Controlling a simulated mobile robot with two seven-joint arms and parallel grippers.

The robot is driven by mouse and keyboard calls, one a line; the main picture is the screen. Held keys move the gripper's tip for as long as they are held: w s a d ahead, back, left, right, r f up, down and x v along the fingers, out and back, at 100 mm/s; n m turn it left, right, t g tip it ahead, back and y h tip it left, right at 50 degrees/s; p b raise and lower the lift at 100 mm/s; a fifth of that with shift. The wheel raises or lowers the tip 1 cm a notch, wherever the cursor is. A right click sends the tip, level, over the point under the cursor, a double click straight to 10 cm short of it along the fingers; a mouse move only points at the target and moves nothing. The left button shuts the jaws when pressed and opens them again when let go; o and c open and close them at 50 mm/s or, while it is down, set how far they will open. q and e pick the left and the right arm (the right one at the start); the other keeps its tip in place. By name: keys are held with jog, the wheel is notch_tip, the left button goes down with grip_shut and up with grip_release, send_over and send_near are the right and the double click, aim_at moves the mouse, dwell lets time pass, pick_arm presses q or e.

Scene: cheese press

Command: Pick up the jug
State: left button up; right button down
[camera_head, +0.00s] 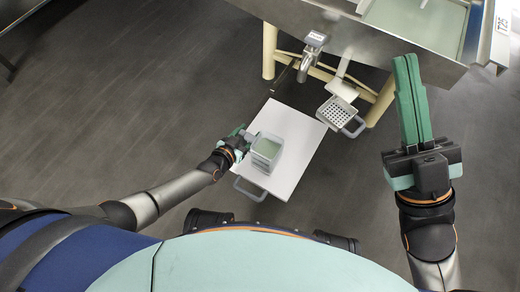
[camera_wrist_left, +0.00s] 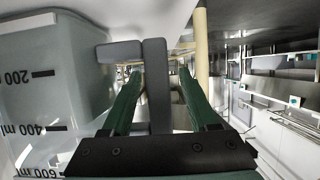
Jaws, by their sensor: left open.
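The jug (camera_head: 267,149) stands on a white board (camera_head: 290,183) in the head view and looks to hold something pale green. In the left wrist view the jug (camera_wrist_left: 50,95) fills the left side, with dark volume marks on its clear wall. Its grey handle (camera_wrist_left: 157,85) stands between the two green fingers of my left gripper (camera_wrist_left: 152,85). The left gripper (camera_head: 244,134) is open around the handle at the jug's left side; contact cannot be told. My right gripper (camera_head: 408,75) is raised at the right, its green fingers together and empty.
A steel vat (camera_head: 350,35) on cream legs stands at the back, with a tap (camera_head: 308,55) on its front. A perforated tray (camera_head: 338,112) sits right of the white board. The grey floor (camera_head: 130,110) at left is clear.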

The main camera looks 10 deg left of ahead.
pick_arm(q)
grip_shut()
dwell(1.2)
jog(key=shift+r, duration=0.1)
